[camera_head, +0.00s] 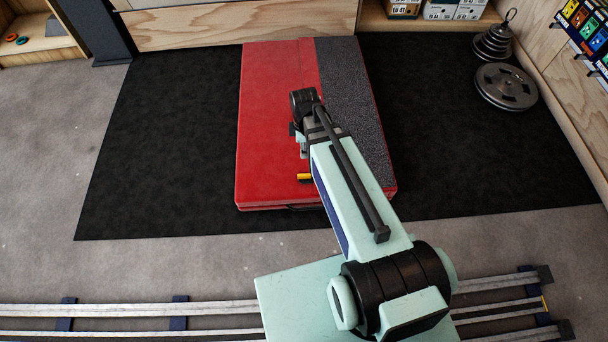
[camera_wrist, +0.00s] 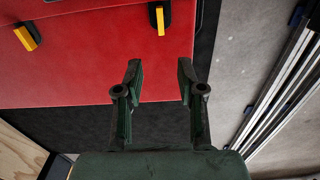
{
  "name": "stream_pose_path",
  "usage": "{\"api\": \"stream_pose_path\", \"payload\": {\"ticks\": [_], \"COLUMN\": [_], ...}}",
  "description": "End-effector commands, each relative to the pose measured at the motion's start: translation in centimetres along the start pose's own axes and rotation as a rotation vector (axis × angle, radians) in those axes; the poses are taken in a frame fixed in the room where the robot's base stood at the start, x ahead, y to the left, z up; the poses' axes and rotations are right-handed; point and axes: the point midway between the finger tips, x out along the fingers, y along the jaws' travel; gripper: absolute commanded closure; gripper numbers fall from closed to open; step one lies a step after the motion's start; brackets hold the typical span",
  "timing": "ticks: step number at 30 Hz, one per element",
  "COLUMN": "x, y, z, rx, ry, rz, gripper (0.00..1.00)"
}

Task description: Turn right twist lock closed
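The twist locks sit on a red case (camera_head: 275,110), which lies flat on a black mat. In the wrist view, one lock with a narrow yellow handle (camera_wrist: 160,20) is at the top middle, its handle in line with the picture's upright. A second lock with a broader yellow-orange handle (camera_wrist: 26,37) is at the top left, turned at a slant. In the head view only one yellow handle (camera_head: 304,177) shows, near the case's front edge; my arm hides part of the case. I cannot tell which lock is the right one. My gripper (camera_wrist: 160,72) is open and empty, apart from both locks.
Floor rails (camera_wrist: 285,80) run along the right of the wrist view. The black mat (camera_head: 150,150) left of the case is clear. Weight plates (camera_head: 505,86) lie at the back right, near a wooden wall. A dark handle (camera_head: 303,208) is on the case's front side.

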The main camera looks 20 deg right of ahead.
Motion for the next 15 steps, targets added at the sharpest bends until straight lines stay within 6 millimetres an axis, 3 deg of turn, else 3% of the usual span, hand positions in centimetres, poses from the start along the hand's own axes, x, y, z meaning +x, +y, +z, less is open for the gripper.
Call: {"api": "stream_pose_path", "payload": {"ticks": [8, 15], "x": [1.8, 6.3], "y": [0.0, 0.0], "z": [0.0, 0.0], "rx": [-0.048, -0.046], "ry": [-0.001, -0.001], "rz": [-0.003, -0.004], "gripper": [0.61, 0.61]}}
